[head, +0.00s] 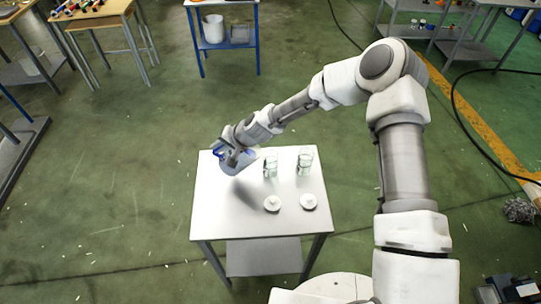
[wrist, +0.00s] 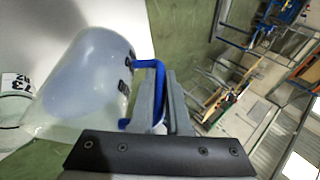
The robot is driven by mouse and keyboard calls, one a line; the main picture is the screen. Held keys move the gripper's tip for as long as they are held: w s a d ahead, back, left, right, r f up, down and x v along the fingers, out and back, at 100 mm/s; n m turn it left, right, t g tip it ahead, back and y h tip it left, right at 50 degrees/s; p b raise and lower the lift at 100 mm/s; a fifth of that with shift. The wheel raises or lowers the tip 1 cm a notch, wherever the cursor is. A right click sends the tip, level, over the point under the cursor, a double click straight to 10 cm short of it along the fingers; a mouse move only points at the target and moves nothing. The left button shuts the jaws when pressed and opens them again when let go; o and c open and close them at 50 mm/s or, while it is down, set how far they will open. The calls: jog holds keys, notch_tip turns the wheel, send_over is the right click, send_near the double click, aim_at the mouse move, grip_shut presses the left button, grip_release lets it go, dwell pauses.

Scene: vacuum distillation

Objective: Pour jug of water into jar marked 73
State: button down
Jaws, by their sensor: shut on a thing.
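My gripper (head: 226,156) is shut on the blue handle (wrist: 150,68) of a translucent jug (wrist: 88,78). In the head view the jug (head: 243,161) is held above the table's back left part, tilted with its wide end toward the left glass jar (head: 270,167). In the wrist view a jar with a label reading 73 (wrist: 14,84) shows at the left edge, partly cut off and close to the jug's rim. The jug hides part of it. It appears to be the left jar of the head view. I cannot tell whether water is flowing.
A second glass jar (head: 305,163) stands to the right on the white table (head: 225,220). Two white lids (head: 272,203) (head: 308,201) lie in front of the jars. The table's front left is clear. A blue-framed cart (head: 224,50) stands behind.

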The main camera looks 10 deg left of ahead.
jog(key=shift+w+d+r+y+b, duration=0.15)
jog(key=shift+d+r+y+b, duration=0.15)
jog(key=shift+r+y, duration=0.35)
jog(key=shift+w+d+r+y+b, duration=0.1)
jog(key=shift+d+r+y+b, duration=0.15)
jog(key=shift+r+y, duration=0.35)
dwell(0.8)
jog(key=shift+w+d+r+m+g+y+b, duration=0.15)
jog(key=shift+d+r+m+y+b, duration=0.1)
jog(key=shift+d+r+y, duration=0.25)
jog(key=shift+w+d+r+m+g+y+b, duration=0.15)
jog(key=shift+d+r+m+b, duration=0.1)
jog(key=shift+r, duration=0.4)
dwell(3.7)
jog(key=shift+s, duration=0.1)
jog(key=shift+s+a+f+h+p, duration=0.15)
jog(key=shift+a+h+p, duration=0.15)
jog(key=shift+a+p, duration=0.05)
jog(key=f, duration=0.1)
jog(key=a+f+h, duration=0.1)
jog(key=f+n+h+p, duration=0.1)
jog(key=shift+s+a, duration=0.3)
jog(key=shift+w+f+h, duration=0.1)
jog(key=shift+f+h, duration=0.3)
jog(key=shift+f, duration=0.1)
